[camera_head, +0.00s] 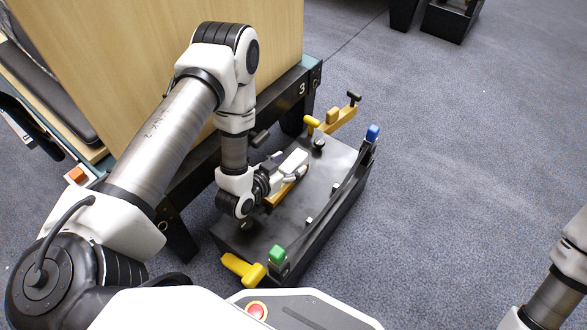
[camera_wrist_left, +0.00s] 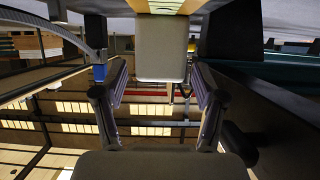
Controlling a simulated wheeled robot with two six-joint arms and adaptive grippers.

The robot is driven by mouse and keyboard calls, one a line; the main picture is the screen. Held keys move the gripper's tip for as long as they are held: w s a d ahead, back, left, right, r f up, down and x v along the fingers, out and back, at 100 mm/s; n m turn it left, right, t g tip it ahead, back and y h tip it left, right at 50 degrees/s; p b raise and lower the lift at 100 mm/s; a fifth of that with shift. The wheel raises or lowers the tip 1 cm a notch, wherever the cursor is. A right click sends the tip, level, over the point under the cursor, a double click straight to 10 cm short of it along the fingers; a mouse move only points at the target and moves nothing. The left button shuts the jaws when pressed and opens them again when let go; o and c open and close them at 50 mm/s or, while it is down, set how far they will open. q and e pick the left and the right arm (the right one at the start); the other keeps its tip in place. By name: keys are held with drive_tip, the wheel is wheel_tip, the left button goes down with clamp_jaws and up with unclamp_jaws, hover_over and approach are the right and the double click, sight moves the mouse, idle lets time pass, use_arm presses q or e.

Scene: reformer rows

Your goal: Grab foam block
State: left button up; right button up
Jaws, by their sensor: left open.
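A pale grey-beige block (camera_wrist_left: 161,48), which looks like the foam block, shows at the top middle of the left wrist view. It appears between and beyond the tips of my left gripper (camera_wrist_left: 158,88), with a gap to each finger. The fingers are spread and nothing is clamped. In the head view my left gripper (camera_head: 293,172) is low over a black box (camera_head: 318,190). I cannot clearly separate the block from the gripper there. Only part of my right arm shows at the right edge; its gripper is out of view.
An ochre bar (camera_head: 281,197) lies partly under my left gripper. A blue knob (camera_head: 373,132), a green knob (camera_head: 277,254) and a yellow handle (camera_head: 243,269) edge the black box. A wooden panel (camera_head: 130,60) on a dark frame stands left. Carpet (camera_head: 470,150) is clear at right.

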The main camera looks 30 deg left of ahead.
use_arm(q)
drive_tip(key=c, duration=1)
drive_tip(key=shift+o, duration=0.2)
drive_tip(key=shift+r, duration=0.1)
